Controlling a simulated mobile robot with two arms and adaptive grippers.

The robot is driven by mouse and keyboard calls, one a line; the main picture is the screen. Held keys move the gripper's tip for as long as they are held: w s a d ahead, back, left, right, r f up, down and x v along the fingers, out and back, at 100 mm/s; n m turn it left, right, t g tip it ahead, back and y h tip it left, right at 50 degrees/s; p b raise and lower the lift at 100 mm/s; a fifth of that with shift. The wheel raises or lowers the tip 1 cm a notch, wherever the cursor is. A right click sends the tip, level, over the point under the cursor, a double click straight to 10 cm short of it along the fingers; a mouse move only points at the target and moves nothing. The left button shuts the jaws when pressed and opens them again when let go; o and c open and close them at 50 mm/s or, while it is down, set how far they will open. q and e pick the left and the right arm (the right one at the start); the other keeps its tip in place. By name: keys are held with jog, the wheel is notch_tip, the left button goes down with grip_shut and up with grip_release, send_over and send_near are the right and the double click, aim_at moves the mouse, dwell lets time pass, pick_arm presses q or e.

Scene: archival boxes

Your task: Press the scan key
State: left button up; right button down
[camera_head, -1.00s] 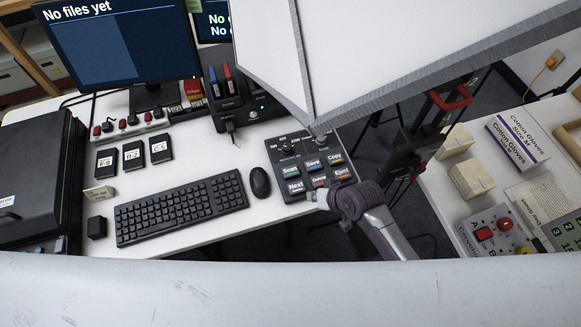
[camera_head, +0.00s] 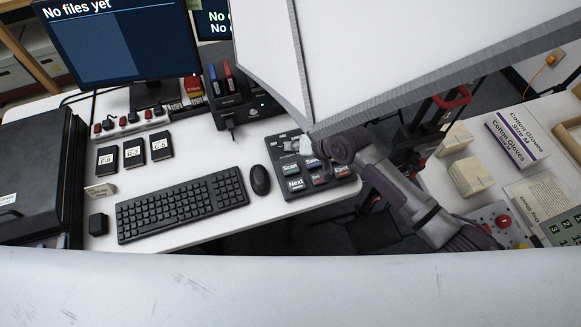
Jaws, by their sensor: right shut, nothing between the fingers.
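The scan key (camera_head: 290,169) is a small key with a "Scan" label at the left of the upper key row on a dark key panel (camera_head: 281,194). My right gripper (camera_head: 303,146) is shut and empty. It appears over the far part of the panel, just above and right of the scan key in the picture. The scan key shows uncovered. My right wrist hides the copy key and part of the save key (camera_head: 312,162). Whether the fingertips touch the panel I cannot tell. My left gripper is not in view.
A mouse (camera_head: 260,180) and keyboard (camera_head: 182,205) lie left of the panel. A large white board (camera_head: 400,50) hangs close above my right wrist. A monitor (camera_head: 115,40) reads "No files yet". A side table with boxes and a control box (camera_head: 503,220) stands at right.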

jog(key=b, duration=0.7)
send_over(287, 166)
jog(key=s+d, duration=0.1)
jog(key=d, duration=0.1)
notch_tip(287, 166, down, 7)
jog(key=shift+a+r, duration=0.15)
jog(key=shift+f+b, duration=0.3)
jog(key=shift+f, duration=0.6)
jog(key=shift+f, duration=0.15)
jog(key=shift+f, duration=0.3)
jog(key=shift+f+b, duration=0.5)
dwell(0.3)
dwell(0.3)
jog(key=shift+r+p, duration=0.9)
jog(key=shift+p, duration=0.1)
